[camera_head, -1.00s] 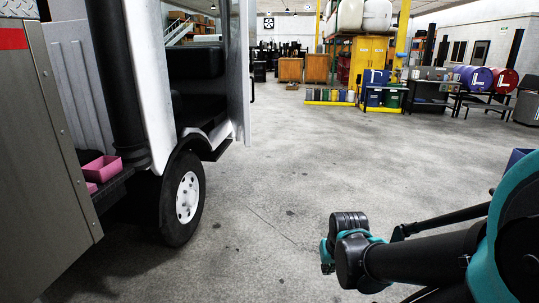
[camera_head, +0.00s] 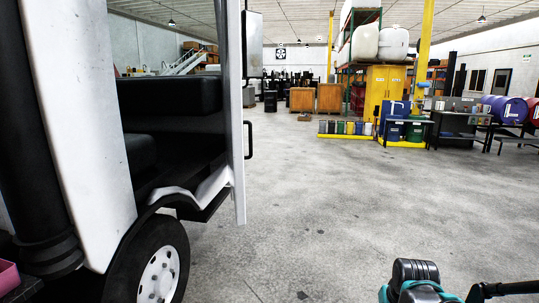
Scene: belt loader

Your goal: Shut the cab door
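The cab door (camera_head: 236,130) of the white vehicle shows almost edge-on as a tall narrow white panel, left of the middle. It stands open, and a black handle (camera_head: 249,140) sticks out from its right side. Through the doorway of the cab (camera_head: 75,120) I see a dark seat (camera_head: 168,95) and the dark interior. Part of my arm, black with teal, shows at the bottom right, well apart from the door. My gripper's fingers are not visible.
The front wheel (camera_head: 158,275) is below the doorway. A pink bin (camera_head: 8,277) is at the lower left edge. Open concrete floor (camera_head: 310,200) lies right of the door. Yellow cabinets (camera_head: 385,88), blue bins and drums stand far back.

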